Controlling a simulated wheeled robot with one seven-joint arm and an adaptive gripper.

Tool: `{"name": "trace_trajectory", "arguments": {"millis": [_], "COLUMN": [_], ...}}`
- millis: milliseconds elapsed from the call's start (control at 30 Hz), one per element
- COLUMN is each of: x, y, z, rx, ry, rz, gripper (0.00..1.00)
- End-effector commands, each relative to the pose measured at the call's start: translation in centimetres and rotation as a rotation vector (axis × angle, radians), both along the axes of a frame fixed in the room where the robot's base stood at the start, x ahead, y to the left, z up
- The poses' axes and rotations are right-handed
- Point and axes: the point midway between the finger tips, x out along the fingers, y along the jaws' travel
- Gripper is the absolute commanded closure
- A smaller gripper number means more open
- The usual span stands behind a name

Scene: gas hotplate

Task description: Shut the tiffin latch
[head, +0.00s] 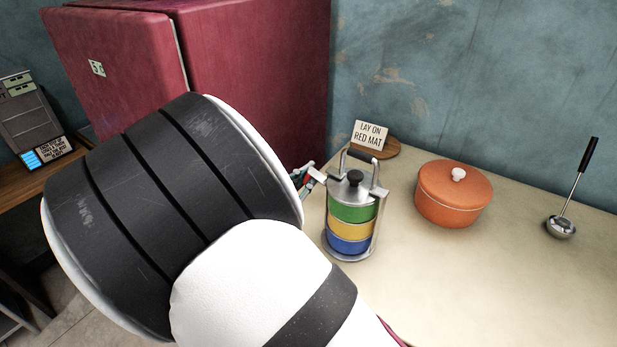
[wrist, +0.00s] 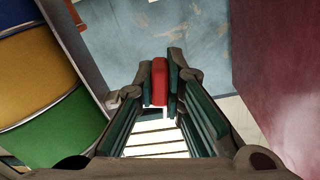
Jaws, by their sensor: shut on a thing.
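The tiffin (head: 352,213) stands upright on the counter, with green, yellow and blue tiers in a grey metal frame with a top handle. Its tiers fill the left of the wrist view (wrist: 62,135). My gripper (head: 306,178) is at the tiffin's left side, close to the frame, mostly hidden behind my arm in the head view. In the wrist view its fingertips (wrist: 159,84) are shut on a red piece (wrist: 159,76), which looks like the latch's tab. How the latch joins the frame is hidden.
A sign reading "LAY ON RED MAT" (head: 370,134) stands behind the tiffin beside a round wooden board (head: 388,151). An orange lidded pot (head: 452,196) and a ladle (head: 562,226) are to the right. A dark red fridge (head: 255,70) is behind my arm. The counter's front right is clear.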

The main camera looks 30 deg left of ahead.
Motion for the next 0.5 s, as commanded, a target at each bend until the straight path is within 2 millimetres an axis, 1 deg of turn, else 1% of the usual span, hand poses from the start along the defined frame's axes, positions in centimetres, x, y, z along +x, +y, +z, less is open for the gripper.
{"name": "trace_trajectory", "arguments": {"millis": [267, 500], "x": [0.0, 0.0], "y": [0.0, -0.1], "z": [0.5, 1.3], "rx": [0.118, 0.320], "ry": [-0.014, -0.042], "rz": [-0.003, -0.002], "gripper": [1.00, 1.00]}}
